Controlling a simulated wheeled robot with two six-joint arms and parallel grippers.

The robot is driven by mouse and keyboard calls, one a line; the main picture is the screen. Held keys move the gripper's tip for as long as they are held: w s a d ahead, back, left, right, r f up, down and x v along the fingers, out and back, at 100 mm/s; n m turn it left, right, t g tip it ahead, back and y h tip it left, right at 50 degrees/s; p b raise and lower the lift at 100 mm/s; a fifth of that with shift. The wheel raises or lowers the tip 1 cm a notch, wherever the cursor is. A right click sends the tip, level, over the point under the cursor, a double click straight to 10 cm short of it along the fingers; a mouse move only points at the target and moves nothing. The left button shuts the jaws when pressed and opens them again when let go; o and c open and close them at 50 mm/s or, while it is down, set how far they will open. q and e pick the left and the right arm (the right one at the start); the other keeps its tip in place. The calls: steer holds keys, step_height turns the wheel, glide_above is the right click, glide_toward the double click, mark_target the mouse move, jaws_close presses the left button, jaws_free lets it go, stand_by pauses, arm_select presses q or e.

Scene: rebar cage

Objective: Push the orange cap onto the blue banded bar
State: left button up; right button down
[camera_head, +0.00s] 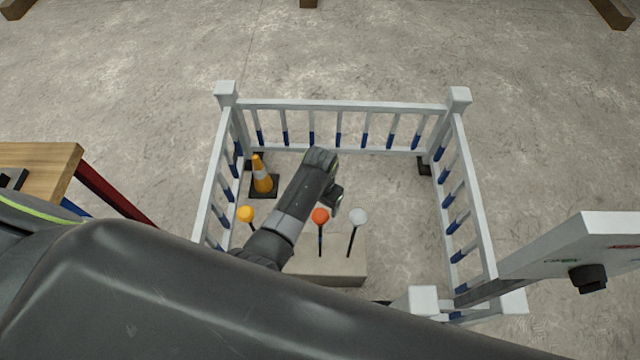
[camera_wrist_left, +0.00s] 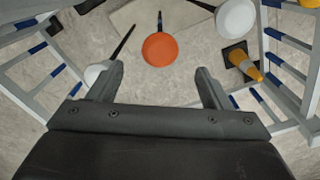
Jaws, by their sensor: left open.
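An orange cap (camera_head: 320,215) sits at the top of a thin dark upright bar (camera_head: 320,243) on a concrete block. In the left wrist view, the orange cap (camera_wrist_left: 160,49) lies beyond my fingertips, roughly centred between them and apart from both. My left gripper (camera_head: 333,196) is open and empty above the block, close to the orange cap; its spread fingers also show in the left wrist view (camera_wrist_left: 160,80). How far the cap is pushed down cannot be told. My right gripper is not in view.
A white cap (camera_head: 358,216) and a yellow cap (camera_head: 245,213) top neighbouring bars; another white cap (camera_wrist_left: 237,17) shows in the wrist view. The concrete block (camera_head: 345,270) is ringed by a white railing (camera_head: 340,106) with blue-banded posts. An orange cone (camera_head: 262,178) stands inside.

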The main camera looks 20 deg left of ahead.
mark_target(320, 214)
arm_select(q)
step_height(320, 214, up, 8)
steer(key=shift+r+p, duration=0.2)
steer(key=shift+p, duration=0.1)
stand_by(0.6)
